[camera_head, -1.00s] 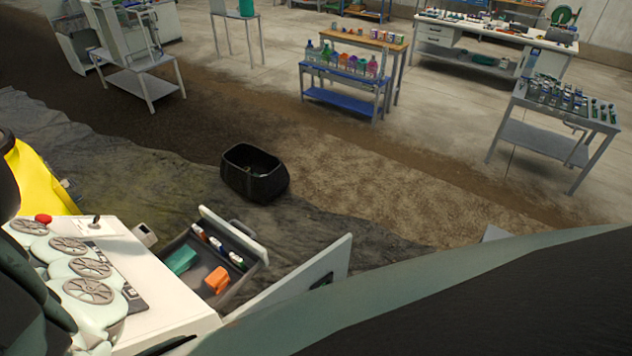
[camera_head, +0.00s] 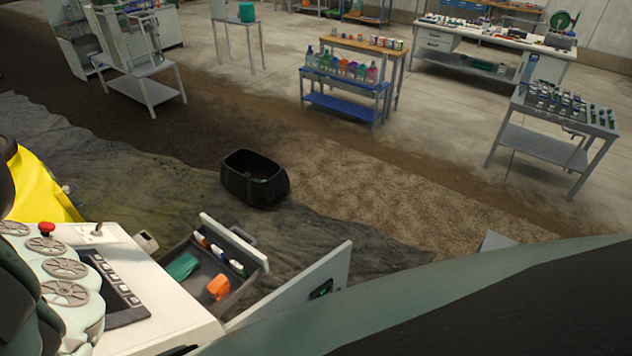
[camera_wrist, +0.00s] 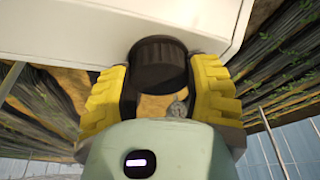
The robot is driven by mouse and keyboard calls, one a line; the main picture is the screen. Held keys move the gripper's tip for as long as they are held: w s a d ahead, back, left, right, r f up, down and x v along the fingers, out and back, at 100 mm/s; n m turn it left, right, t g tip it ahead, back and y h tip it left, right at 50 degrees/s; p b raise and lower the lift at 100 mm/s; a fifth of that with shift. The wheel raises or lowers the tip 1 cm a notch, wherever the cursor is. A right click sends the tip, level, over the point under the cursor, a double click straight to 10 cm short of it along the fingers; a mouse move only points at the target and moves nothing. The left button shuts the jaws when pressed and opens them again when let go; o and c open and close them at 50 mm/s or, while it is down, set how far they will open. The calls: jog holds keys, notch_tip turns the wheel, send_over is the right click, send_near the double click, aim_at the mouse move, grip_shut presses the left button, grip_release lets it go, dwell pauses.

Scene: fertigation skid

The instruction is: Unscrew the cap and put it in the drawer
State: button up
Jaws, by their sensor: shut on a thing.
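In the wrist view, my gripper (camera_wrist: 160,78) has its two yellow ridged fingers closed on either side of a dark round cap (camera_wrist: 160,56). The cap is in front of a white surface. I cannot tell whether it is still threaded onto anything. In the head view, the drawer (camera_head: 238,292) of a white cabinet (camera_head: 165,320) stands open. It holds a green item (camera_head: 182,266), an orange item (camera_head: 219,287) and a few small bottles along its far side. The gripper and cap do not show in the head view.
A cabinet door (camera_head: 310,285) stands open right of the drawer. A red knob (camera_head: 46,228) and a button panel sit on the cabinet top. A black bin (camera_head: 255,180) stands on the floor beyond. Tables with bottles are farther back.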

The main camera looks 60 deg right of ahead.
jog(key=shift+n, duration=0.4)
jog(key=shift+r+n+g+p, duration=0.15)
jog(key=shift+n+g+p, duration=0.15)
jog(key=shift+n+p, duration=0.4)
jog(key=shift+n+h, duration=0.4)
jog(key=shift+n, duration=0.4)
jog(key=shift+r+p, duration=1.65)
jog(key=shift+p, duration=0.15)
jog(key=shift+r, duration=1.5)
